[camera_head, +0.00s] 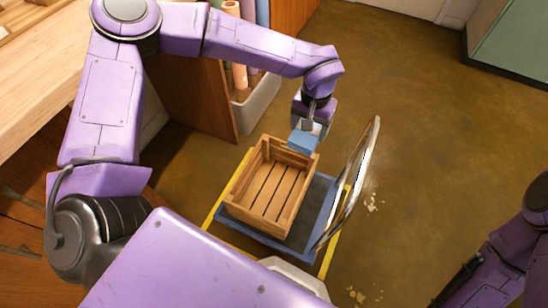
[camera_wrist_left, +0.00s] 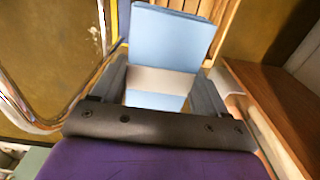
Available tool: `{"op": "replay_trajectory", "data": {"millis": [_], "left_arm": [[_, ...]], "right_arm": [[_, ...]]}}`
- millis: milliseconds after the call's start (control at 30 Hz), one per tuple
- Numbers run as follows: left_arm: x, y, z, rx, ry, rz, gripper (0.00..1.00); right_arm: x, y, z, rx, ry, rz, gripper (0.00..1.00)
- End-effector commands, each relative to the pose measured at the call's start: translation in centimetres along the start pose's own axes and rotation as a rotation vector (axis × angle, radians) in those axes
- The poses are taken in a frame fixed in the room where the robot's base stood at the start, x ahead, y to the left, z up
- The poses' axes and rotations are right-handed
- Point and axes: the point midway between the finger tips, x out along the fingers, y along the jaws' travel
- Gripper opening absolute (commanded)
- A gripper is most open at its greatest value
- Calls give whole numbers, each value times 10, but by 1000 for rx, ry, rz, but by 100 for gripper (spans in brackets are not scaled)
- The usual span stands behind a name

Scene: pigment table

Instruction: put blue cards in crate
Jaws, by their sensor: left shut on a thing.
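My left gripper (camera_head: 310,127) is shut on a light blue card or stack of cards (camera_head: 303,142). It holds the blue cards over the far right corner of the wooden crate (camera_head: 238,196). In the left wrist view the blue cards (camera_wrist_left: 170,42) sit between the two grey fingers (camera_wrist_left: 160,85), with a pale band across them. Slats of the crate (camera_wrist_left: 222,25) show just beyond the cards. The inside of the crate looks empty where it shows. Part of my right arm shows at the lower right; its gripper is not in view.
The crate stands on a blue cart platform (camera_head: 318,200) with a curved metal handle (camera_head: 358,180) on its right. Yellow lines mark the floor around it. A light bin (camera_head: 258,103) with rolls stands behind. A wooden counter (camera_head: 30,75) is at left. Floor at right is open.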

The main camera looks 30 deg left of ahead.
Motion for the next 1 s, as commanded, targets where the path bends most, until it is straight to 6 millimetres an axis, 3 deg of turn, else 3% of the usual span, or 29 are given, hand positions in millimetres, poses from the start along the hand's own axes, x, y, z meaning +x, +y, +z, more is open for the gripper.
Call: {"op": "replay_trajectory", "data": {"millis": [33,600,800,1000], "left_arm": [[41,-6,-1,-3,0,0,37],[285,-68,-2,-24,-3,2,37],[343,-84,0,-28,-5,4,37],[364,-90,1,-30,-6,4,37]], "right_arm": [[37,-4,10,-8,-10,-1,61],[229,-22,74,-123,-143,-6,61],[273,-25,89,-153,-179,-8,61],[285,-24,96,-186,-216,-8,61]]}}
